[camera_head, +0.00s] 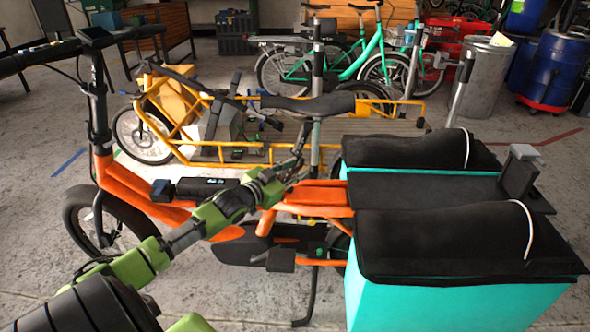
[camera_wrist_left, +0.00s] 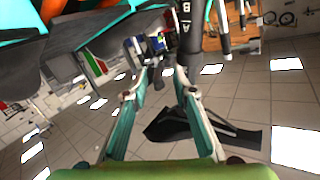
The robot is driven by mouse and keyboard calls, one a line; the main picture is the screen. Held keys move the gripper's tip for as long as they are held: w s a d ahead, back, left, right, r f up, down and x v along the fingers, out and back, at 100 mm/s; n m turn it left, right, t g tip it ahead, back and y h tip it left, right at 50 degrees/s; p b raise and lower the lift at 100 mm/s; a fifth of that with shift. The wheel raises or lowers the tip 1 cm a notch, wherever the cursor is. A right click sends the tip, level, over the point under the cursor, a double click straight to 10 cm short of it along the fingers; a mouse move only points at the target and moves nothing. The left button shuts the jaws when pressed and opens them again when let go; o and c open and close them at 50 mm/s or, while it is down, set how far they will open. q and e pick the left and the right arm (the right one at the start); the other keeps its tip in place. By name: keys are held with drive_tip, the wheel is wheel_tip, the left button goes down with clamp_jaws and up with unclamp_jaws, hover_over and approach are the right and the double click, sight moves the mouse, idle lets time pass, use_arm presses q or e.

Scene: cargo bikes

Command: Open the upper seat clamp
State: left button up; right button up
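The orange cargo bike (camera_head: 125,180) stands upright with its black saddle (camera_head: 308,104) on a silver seat post (camera_head: 315,148). My left gripper (camera_head: 292,166) reaches from the lower left to just beside the post, below the saddle. In the left wrist view, the two teal-and-pale fingers of the gripper (camera_wrist_left: 162,78) are apart. A clamp-like fitting (camera_wrist_left: 152,45) with blue and silver parts shows just beyond the fingertips, by a dark tube with white letters (camera_wrist_left: 185,20). I cannot tell whether a fingertip touches it or which clamp is the upper one. My right gripper is not in view.
Black bags (camera_head: 445,240) with teal sides sit over the bike's rear, right of the gripper. A yellow cargo bike (camera_head: 235,150) stands close behind. A teal bike (camera_head: 350,62), a grey bin (camera_head: 483,80) and blue barrels (camera_head: 555,68) are farther back.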

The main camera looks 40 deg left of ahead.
use_arm(q)
drive_tip(key=shift+s, duration=0.55)
drive_tip(key=s+r, duration=0.1)
drive_tip(key=s, duration=0.9)
drive_tip(key=shift+s+d+r, duration=0.3)
drive_tip(key=shift+s, duration=0.1)
